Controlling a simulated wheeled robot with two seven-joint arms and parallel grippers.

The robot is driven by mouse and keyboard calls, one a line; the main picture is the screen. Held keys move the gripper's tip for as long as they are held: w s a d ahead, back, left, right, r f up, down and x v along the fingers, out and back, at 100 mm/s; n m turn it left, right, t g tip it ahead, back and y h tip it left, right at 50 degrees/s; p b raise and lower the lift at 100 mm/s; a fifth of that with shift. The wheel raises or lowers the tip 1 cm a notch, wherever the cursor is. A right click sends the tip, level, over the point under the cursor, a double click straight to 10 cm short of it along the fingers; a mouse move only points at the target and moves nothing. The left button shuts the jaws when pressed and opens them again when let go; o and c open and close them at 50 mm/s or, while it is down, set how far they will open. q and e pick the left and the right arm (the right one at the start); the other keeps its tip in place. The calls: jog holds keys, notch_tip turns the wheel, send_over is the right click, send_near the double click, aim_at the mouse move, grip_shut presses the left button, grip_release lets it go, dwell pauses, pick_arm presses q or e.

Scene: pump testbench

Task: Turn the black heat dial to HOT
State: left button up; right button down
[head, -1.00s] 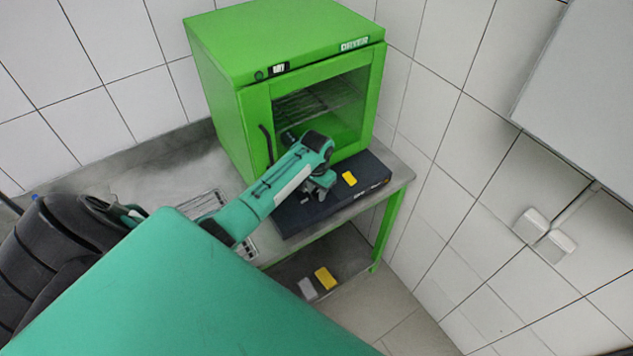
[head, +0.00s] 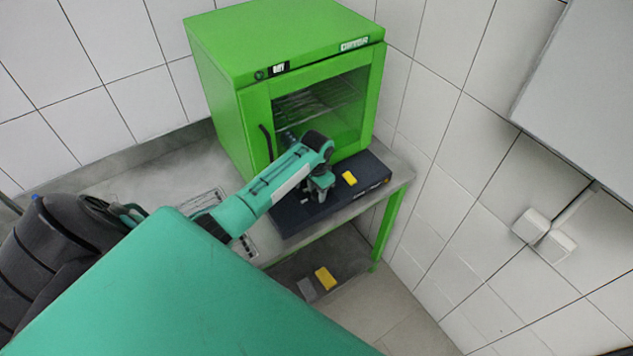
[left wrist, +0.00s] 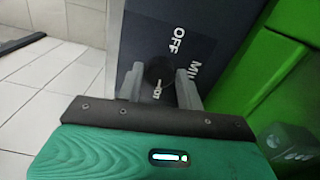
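The black heat dial (left wrist: 159,69) is on a dark panel with OFF and MI... lettering in the left wrist view. HOT lettering shows just below it, and a small white mark near its lower edge lines up with that lettering. My left gripper (left wrist: 160,82) has one grey finger on each side of the dial, close against it. In the head view my left gripper (head: 320,184) reaches down over the dark box (head: 288,222) and hides the dial. My right gripper is not in view.
A green dryer oven (head: 225,130) with a glass door stands behind the box, close to my left gripper. A yellow piece (head: 349,178) is on the box. The grey bench (head: 150,178) has a green leg (head: 389,226). Another yellow piece (head: 325,278) lies on the lower shelf.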

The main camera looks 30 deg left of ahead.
aim_at(317, 193)
pick_arm(q)
jog(key=shift+o, duration=1.1)
jog(key=shift+r, duration=0.15)
jog(key=shift+r, duration=0.35)
notch_tip(317, 193, up, 13)
jog(key=b, duration=0.4)
jog(key=shift+f, duration=0.15)
